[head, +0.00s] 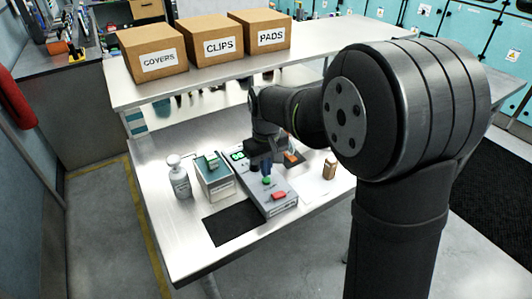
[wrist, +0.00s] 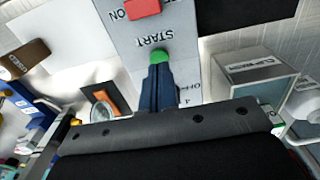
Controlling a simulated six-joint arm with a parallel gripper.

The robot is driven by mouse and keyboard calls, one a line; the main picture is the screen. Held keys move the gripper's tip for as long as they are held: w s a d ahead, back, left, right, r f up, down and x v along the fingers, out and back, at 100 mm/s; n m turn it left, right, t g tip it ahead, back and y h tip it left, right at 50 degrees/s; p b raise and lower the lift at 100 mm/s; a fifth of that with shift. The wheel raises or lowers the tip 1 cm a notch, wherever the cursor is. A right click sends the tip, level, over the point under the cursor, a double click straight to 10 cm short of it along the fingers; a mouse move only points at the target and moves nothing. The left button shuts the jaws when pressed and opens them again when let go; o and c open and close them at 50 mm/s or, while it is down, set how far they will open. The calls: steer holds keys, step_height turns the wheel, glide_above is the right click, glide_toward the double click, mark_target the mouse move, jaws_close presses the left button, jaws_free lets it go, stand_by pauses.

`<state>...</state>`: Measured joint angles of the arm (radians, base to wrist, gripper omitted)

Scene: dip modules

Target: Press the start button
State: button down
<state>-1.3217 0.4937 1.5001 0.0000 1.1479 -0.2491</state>
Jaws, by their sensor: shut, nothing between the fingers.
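The green start button (wrist: 160,57) is on a grey control box, beside the printed word START. It also shows in the head view (head: 267,181). My gripper (wrist: 158,68) is shut and empty, with its blue fingertips right at the button's edge and covering part of it. I cannot tell whether the tips touch it. The control box (head: 285,209) stands on the steel bench, and a red switch (head: 279,196) marked ON sits at its near end. The red switch is at the top of the wrist view (wrist: 142,8).
A box with a green top (head: 213,180) and a white pump bottle (head: 179,177) stand left of the control box. A black mat (head: 233,224) lies in front. Three labelled cartons (head: 204,48) sit on the shelf behind.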

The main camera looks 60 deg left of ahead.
mark_target(266, 180)
steer(key=shift+f, duration=0.8)
steer(key=shift+f, duration=0.1)
steer(key=shift+d+f, duration=0.15)
steer(key=shift+f, duration=0.8)
step_height(266, 180, up, 15)
steer(key=shift+a, duration=0.2)
steer(key=shift+w, duration=0.1)
